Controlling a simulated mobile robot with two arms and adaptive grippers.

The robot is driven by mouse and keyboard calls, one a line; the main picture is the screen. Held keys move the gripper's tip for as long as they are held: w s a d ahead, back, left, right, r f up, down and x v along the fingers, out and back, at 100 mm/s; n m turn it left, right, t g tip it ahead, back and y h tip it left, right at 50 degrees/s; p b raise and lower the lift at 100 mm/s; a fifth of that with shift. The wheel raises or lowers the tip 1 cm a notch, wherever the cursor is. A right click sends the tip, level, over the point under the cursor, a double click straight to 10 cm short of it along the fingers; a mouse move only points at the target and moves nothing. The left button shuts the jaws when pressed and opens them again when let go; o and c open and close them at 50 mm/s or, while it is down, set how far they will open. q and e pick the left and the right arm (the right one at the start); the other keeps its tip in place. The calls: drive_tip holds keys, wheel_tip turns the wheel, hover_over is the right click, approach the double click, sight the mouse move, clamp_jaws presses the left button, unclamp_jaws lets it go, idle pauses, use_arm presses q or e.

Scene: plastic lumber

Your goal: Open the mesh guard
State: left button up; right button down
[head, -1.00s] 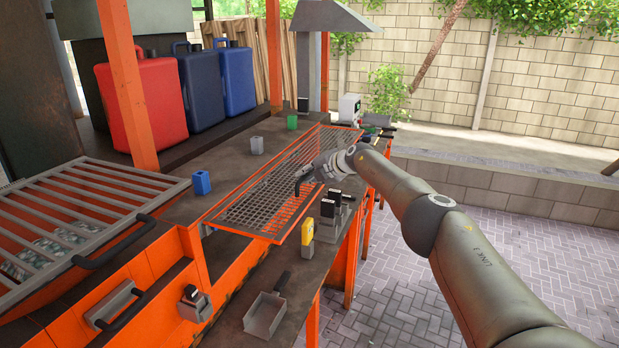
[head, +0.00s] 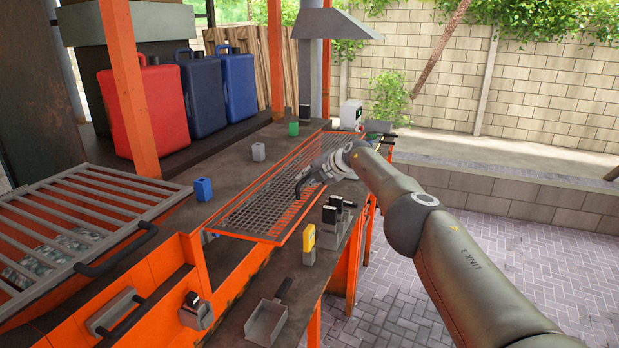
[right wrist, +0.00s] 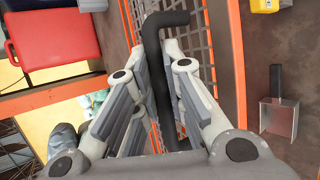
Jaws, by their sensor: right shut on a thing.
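The mesh guard (head: 252,210) is a long grey grid in an orange frame, lying almost flat along the workbench in the head view. Its mesh and orange edge also show in the right wrist view (right wrist: 236,60). My right gripper (head: 304,180) is over the guard's near right side. In the right wrist view its fingers (right wrist: 168,95) are shut around a bent black handle (right wrist: 168,20) beside the mesh. My left gripper is in neither view.
A yellow block (head: 308,240) and black-topped holders (head: 335,215) stand close to the guard's right edge. A grey scoop (head: 268,318) lies at the front. A barred grate (head: 70,215) is at left. Blue (head: 203,189), grey and green blocks sit behind the guard.

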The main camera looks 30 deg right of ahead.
drive_tip(key=c, duration=1.8)
unclamp_jaws()
drive_tip(key=shift+w+a+r, duration=0.2)
drive_tip(key=shift+a+r, duration=0.1)
drive_tip(key=shift+r, duration=0.05)
drive_tip(key=shift+c, duration=0.2)
drive_tip(key=shift+o, duration=0.4)
drive_tip(key=shift+w+a+f, duration=0.1)
drive_tip(key=shift+w+f, duration=0.05)
drive_tip(key=shift+f, duration=0.05)
drive_tip(key=shift+d, duration=0.2)
drive_tip(key=shift+s+d+r, duration=0.1)
drive_tip(key=shift+s+r, duration=0.05)
drive_tip(key=shift+s, duration=0.05)
drive_tip(key=shift+s+d+r, duration=0.1)
drive_tip(key=shift+s+r, duration=0.1)
drive_tip(key=shift+s, duration=0.1)
drive_tip(key=shift+s+r, duration=0.25)
drive_tip(key=shift+s, duration=0.4)
drive_tip(key=shift+v, duration=2.45)
